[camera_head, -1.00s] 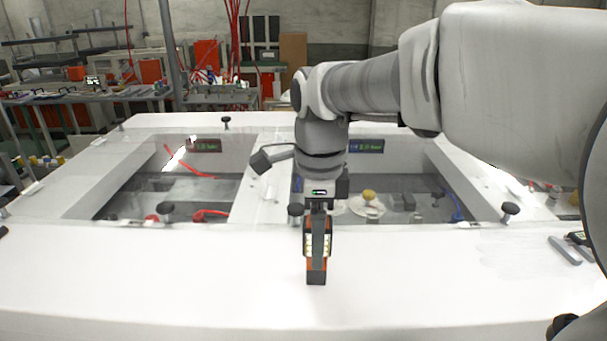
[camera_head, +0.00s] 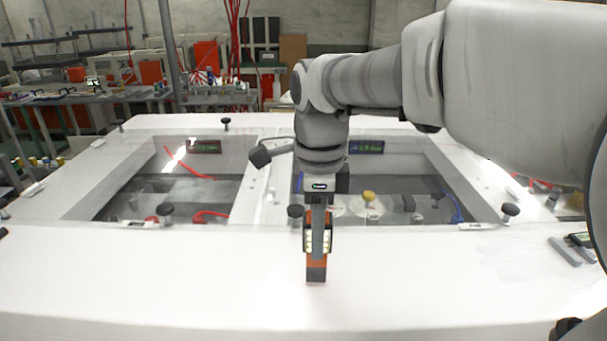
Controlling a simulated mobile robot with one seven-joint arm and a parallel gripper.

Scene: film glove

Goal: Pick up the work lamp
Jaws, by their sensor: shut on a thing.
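The work lamp (camera_head: 316,262) is an orange and dark grey upright block with pale light strips on its face. It is in the middle of the camera_head view, at the white front ledge (camera_head: 180,275). My gripper (camera_head: 318,245) reaches down from above and is shut on the lamp, with a grey finger in front of its middle. The finger hides part of the lamp, and the far finger is hidden. I cannot tell whether the lamp's lower end touches the ledge.
Grey tools (camera_head: 565,252) lie at the right. The ledge left of the lamp is clear. A cluttered workbench (camera_head: 90,97) stands at the back left.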

